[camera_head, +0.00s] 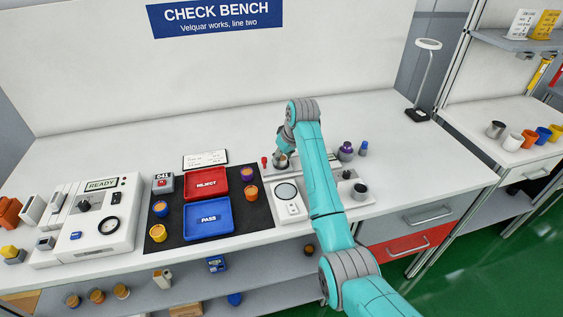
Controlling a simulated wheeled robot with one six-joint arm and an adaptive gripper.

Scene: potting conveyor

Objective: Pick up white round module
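A white round cup-like piece (513,142) stands on the bench at the right, between a grey one and an orange one. It is the only clearly white round piece that I can make out. My teal arm reaches over the check bench, far to the left of that piece. My gripper (282,156) points down at the back of the bench, over or beside a small greyish round piece (281,162). The gripper is small and partly hidden by the arm, so I cannot tell whether its fingers are open or touching that piece.
A dark mat holds a red REJECT tray (206,169), a blue PASS tray (208,200) and several potted round pieces. A white READY device (97,216) stands left. A lamp (424,75) stands at the back right. The bench behind the mat is mostly clear.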

